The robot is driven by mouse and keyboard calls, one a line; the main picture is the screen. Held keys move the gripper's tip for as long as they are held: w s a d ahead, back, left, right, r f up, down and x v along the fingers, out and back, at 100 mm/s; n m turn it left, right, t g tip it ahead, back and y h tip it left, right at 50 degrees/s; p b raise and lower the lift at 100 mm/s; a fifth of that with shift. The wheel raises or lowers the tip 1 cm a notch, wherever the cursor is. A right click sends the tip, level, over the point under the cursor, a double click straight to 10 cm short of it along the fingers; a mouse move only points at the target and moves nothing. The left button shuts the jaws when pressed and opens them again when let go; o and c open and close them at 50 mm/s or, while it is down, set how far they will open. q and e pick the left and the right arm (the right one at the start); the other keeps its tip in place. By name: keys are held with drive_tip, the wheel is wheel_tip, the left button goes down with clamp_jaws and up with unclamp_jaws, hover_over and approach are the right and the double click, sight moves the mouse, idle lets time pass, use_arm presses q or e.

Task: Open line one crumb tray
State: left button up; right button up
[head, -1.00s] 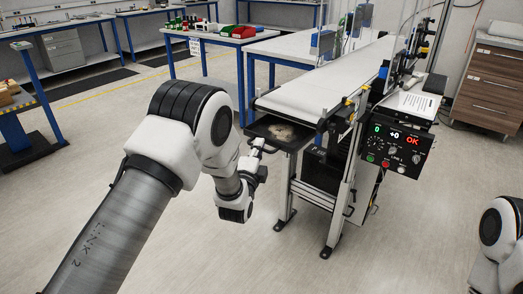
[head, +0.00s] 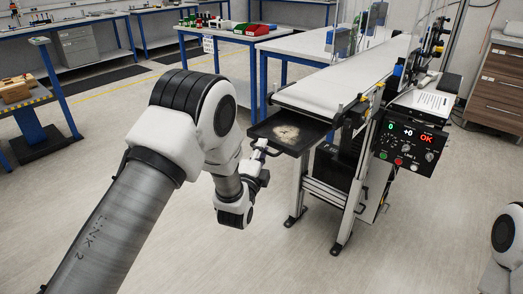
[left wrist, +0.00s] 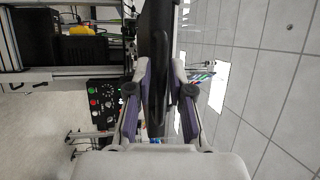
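The line one crumb tray (head: 312,133) is a flat black tray with pale crumbs in its middle. It sticks out from under the near end of the white belt conveyor, with its far part under the belt. My left gripper (head: 263,149) is at the handle on the tray's near left edge. In the left wrist view the dark tray (left wrist: 153,25) is seen nearly edge-on, and the two fingers (left wrist: 160,88) close in on both sides of its handle. My right gripper is out of view; only part of my right arm shows at the lower right.
The conveyor (head: 345,82) stands on a metal frame with legs (head: 297,190) beside the tray. A control box (head: 408,146) with an "OK" display hangs on its right side. Blue-legged tables stand behind. The floor in front of the conveyor is clear.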

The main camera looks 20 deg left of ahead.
use_arm(q)
drive_tip(key=s+f, duration=0.2)
drive_tip(key=s, duration=0.9)
drive_tip(key=shift+s+d, duration=0.3)
drive_tip(key=shift+s, duration=0.1)
